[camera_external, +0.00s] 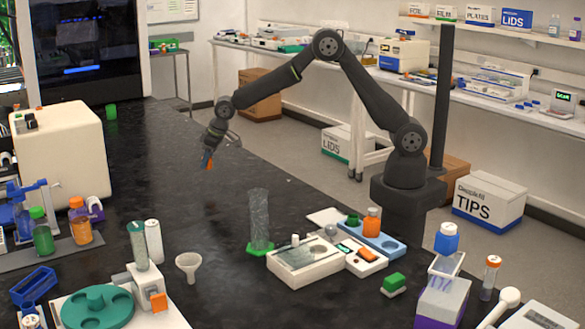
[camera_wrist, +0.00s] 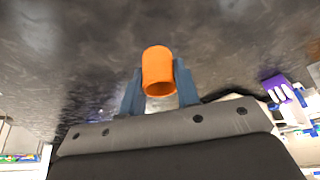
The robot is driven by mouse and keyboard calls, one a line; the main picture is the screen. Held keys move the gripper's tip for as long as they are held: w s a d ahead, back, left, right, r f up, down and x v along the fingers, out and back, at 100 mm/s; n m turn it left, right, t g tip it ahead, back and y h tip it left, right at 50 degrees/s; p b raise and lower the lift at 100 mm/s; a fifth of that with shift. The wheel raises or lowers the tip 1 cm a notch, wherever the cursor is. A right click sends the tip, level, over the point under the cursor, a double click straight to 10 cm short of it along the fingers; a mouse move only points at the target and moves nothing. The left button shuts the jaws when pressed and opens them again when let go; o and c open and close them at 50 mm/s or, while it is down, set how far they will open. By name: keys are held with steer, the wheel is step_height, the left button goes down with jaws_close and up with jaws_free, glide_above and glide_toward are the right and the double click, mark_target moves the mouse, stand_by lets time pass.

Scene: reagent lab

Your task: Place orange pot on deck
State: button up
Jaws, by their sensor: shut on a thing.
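My gripper (camera_external: 209,157) is shut on a small orange pot (camera_external: 206,163), held above the black bench toward its far end. The wrist view shows the orange pot (camera_wrist: 158,66) between the two blue-grey fingers, its open dark end facing the camera. How high it is above the bench is hard to tell. I cannot tell which surface is the deck.
The black bench (camera_external: 170,150) is largely clear under my arm. A glass cylinder on a green foot (camera_external: 259,220) and a white balance (camera_external: 300,268) stand nearer the camera. A beige machine (camera_external: 60,150) and several bottles stand at the left; a funnel (camera_external: 188,265) stands in front.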

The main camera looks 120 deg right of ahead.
glide_above(196, 191)
steer(key=s+a, duration=0.1)
step_height(196, 191, down, 3)
steer(key=shift+s, duration=0.1)
steer(key=shift+f, duration=1.8)
steer(key=shift+f, duration=0.15)
steer(key=o, duration=1)
steer(key=shift+o, duration=0.2)
steer(key=v, duration=1.6)
steer(key=shift+w, duration=0.25)
steer(key=shift+o, duration=0.4)
steer(key=shift+s+a+r, duration=0.15)
steer(key=shift+r, duration=0.55)
